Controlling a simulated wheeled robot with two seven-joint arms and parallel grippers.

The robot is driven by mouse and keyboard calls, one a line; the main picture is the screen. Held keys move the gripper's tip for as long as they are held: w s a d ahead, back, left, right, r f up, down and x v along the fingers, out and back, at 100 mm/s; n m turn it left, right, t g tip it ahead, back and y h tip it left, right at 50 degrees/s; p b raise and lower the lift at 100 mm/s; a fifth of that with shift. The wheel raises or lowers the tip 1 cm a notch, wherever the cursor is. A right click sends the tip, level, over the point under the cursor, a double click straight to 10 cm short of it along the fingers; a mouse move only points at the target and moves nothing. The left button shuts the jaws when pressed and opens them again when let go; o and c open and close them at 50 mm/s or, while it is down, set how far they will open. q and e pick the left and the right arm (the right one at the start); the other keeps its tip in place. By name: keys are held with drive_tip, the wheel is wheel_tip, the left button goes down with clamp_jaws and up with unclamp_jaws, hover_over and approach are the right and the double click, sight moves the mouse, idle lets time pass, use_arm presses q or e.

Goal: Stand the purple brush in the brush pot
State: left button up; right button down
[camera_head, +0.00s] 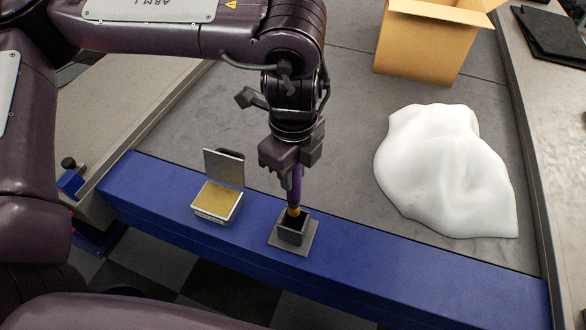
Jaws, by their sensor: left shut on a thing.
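The purple brush (296,186) is upright in my left gripper (290,166), which is shut on its upper part. A yellowish band shows at the brush's lower end, with dark bristles below it. The brush pot (291,232) is a small dark square pot on a flat grey base, standing on the blue front edge of the table. The brush's lower end is at the pot's mouth. I cannot tell how far it reaches inside. My right gripper is not in view.
A small open box with a raised lid and yellow inside (217,200) stands left of the pot. A white lumpy form (445,170) lies to the right, with an open cardboard box (425,45) behind it. The grey surface between them is clear.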

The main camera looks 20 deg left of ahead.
sight(293, 193)
use_arm(q)
drive_tip(key=shift+f+b, duration=1.95)
drive_tip(key=shift+f, duration=1.65)
drive_tip(key=o, duration=1.1)
drive_tip(key=shift+c, duration=0.2)
drive_tip(key=shift+r, duration=0.1)
wheel_tip(293, 193, up, 8)
drive_tip(key=shift+f+b, duration=0.2)
drive_tip(key=shift+b, duration=0.15)
